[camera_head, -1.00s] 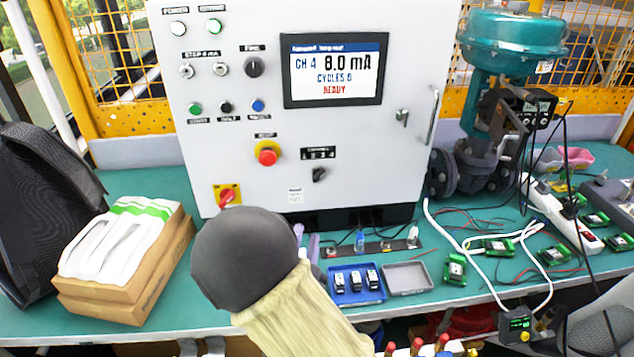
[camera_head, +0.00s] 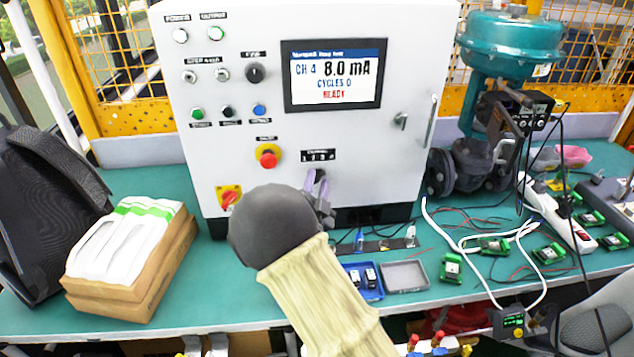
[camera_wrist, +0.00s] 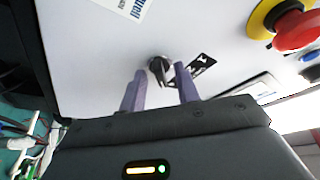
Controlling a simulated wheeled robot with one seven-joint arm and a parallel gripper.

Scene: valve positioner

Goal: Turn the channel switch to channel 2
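The channel switch, a small black rotary knob, shows in the wrist view (camera_wrist: 159,66) on the white panel, beside its black number label (camera_wrist: 196,68). In the head view my gripper and arm cover the knob; its label (camera_head: 319,156) shows just above. My gripper (camera_wrist: 161,84) is open, its two purple fingers pointing at the panel on either side of the knob's line, with a gap between them. I cannot tell whether the tips reach the knob. In the head view my gripper (camera_head: 318,186) is close to the panel. The display (camera_head: 334,75) reads CH 4, 8.0 mA, CYCLES 0, READY.
A red emergency button (camera_head: 267,157) sits left of the switch, and a red rotary switch (camera_head: 229,197) is lower left. A blue tray (camera_head: 367,293) and a grey tray (camera_head: 404,277) lie on the green table below. A cardboard box (camera_head: 140,280) stands at left.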

